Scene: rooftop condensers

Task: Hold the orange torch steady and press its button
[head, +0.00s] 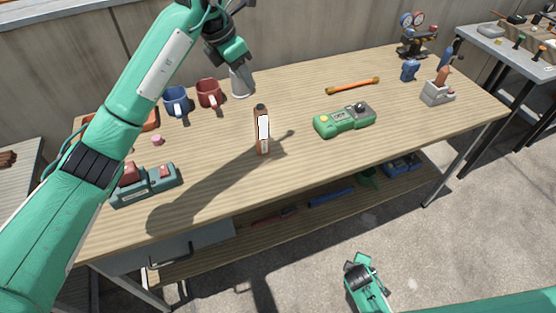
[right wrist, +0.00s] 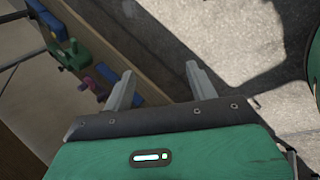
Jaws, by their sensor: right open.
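A small upright orange-brown body with a dark top and a pale front panel, seemingly the torch (head: 262,142), stands near the middle of the wooden workbench (head: 215,165). No gripper touches it. A button on it is too small to make out. My left gripper (head: 241,84) is above the back of the bench, left of and beyond the torch, with its grey fingers pointing down. Its finger gap cannot be judged. My right gripper (right wrist: 160,84) is open and empty. In the head view it is low, in front of the bench, well away from the torch.
Blue (head: 176,101) and red (head: 208,94) mugs stand back left. A green-and-red device (head: 146,186) sits front left. A green meter (head: 344,120) lies right of the torch, with an orange bar (head: 352,86) behind it. A grey holder (head: 436,94) stands far right. The bench around the torch is clear.

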